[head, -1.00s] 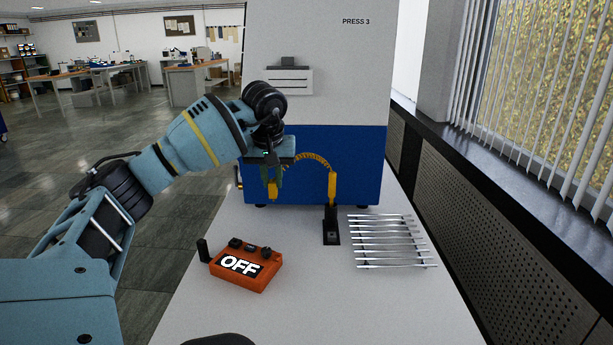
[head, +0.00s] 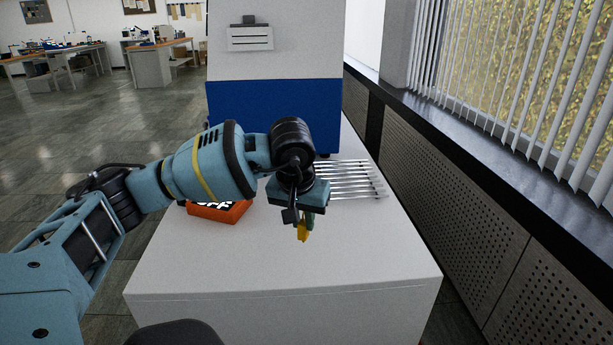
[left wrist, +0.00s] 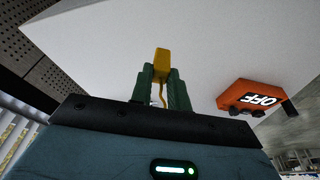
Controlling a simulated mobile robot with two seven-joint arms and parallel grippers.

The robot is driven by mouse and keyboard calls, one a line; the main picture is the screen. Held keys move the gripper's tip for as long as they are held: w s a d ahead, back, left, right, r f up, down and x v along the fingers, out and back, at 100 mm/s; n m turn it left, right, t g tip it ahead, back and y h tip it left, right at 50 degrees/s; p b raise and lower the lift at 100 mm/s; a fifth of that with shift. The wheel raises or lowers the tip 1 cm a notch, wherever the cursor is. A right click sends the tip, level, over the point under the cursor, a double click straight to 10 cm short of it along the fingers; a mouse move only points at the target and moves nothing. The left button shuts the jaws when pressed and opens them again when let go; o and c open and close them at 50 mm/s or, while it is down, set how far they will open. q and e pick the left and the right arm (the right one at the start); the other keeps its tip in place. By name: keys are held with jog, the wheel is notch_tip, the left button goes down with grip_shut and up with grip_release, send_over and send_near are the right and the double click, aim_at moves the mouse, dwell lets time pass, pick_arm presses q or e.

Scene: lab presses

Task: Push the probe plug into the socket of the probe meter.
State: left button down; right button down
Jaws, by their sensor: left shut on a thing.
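My left gripper (head: 303,222) is shut on the yellow probe plug (head: 303,233), above the bare front part of the table. The orange probe meter (head: 222,212) lies on the table left of the gripper, partly hidden by my arm. The plug and meter are well apart. In the left wrist view the meter (left wrist: 248,95) reads OFF; I cannot make out its socket. My right gripper is out of view.
A rack of metal rods (head: 352,182) lies behind the gripper, partly covered by it. The blue and white press (head: 275,105) stands at the back. The white table (head: 240,265) is clear at the front. A window sill (head: 470,130) runs along the right.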

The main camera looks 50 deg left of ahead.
pick_arm(q)
jog(key=s+d+f+m+b, duration=0.1)
jog(key=d+f+m, duration=0.1)
jog(key=d, duration=0.4)
jog(key=s+d+f+m+h+b, duration=0.1)
jog(key=s+d+f+b, duration=0.1)
jog(key=d+f, duration=0.2)
jog(key=s+d+f+m+b, duration=0.1)
jog(key=s+d+f+m, duration=0.1)
jog(key=d, duration=0.8)
jog(key=shift+d+f+m+t+b, duration=0.3)
jog(key=shift+f+b, duration=0.1)
jog(key=shift+f, duration=0.15)
